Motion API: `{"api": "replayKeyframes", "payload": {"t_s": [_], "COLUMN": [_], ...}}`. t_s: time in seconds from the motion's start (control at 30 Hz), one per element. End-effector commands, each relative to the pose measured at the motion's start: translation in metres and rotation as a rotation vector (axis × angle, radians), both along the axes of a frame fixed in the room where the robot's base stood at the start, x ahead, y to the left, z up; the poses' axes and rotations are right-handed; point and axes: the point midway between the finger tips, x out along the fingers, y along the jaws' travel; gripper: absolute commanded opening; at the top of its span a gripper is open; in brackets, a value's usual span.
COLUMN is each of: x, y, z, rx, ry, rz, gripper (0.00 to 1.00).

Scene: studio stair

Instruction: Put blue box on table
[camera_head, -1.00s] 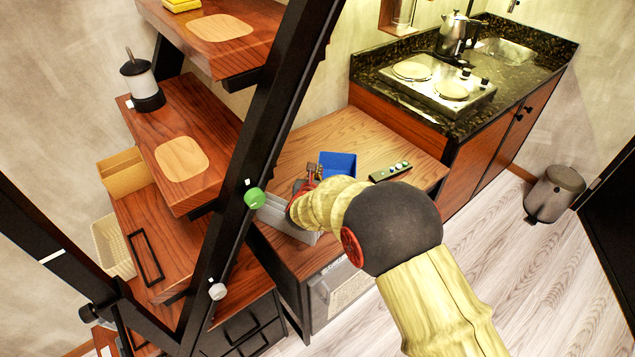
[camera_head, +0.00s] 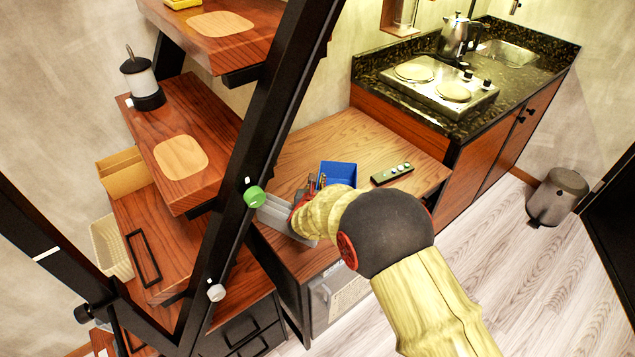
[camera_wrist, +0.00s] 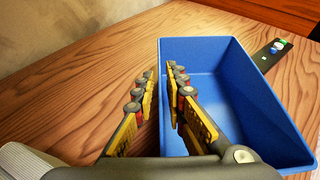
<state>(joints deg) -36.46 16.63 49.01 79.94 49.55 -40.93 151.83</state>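The blue box (camera_head: 345,171) is an open-topped bin that appears to rest on the light wooden table (camera_head: 385,140), near its middle. It fills the right half of the wrist view (camera_wrist: 215,58), and its inside looks empty. My gripper (camera_head: 317,181) is at the box's left side, partly hidden behind my arm in the head view. In the wrist view, my two fingers (camera_wrist: 161,75) stand apart, with the box's left wall edge between them. A gap shows on the left finger's side; contact of the right finger cannot be told.
A dark remote-like bar (camera_head: 391,173) lies right of the box. A grey container (camera_head: 283,222) is at the table's left, near the black stair rail (camera_head: 262,130). The kitchen counter (camera_head: 430,110) rises behind. Bare tabletop lies behind the box.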

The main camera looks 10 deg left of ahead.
Motion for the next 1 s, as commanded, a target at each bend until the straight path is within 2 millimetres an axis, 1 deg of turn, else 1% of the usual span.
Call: {"api": "replayKeyframes", "payload": {"t_s": [0.03, 0.13, 0.43, 0.57, 0.67, 0.9, 1.0], "x": [0.0, 0.0, 0.0, -0.002, -0.017, -0.065, -0.082], "y": [0.0, 0.0, 0.0, 0.0, 0.0, -0.003, -0.005], "z": [0.0, 0.0, 0.001, 0.006, 0.013, 0.033, 0.039], "rx": [0.0, 0.0, 0.0, -0.001, 0.0, 0.001, 0.0], "ry": [0.0, 0.0, 0.0, 0.0, -0.001, -0.001, -0.001], "rz": [0.0, 0.0, 0.0, 0.001, 0.001, 0.003, 0.002], "gripper": [0.18, 0.23, 0.23, 0.23, 0.23, 0.23, 0.23]}}
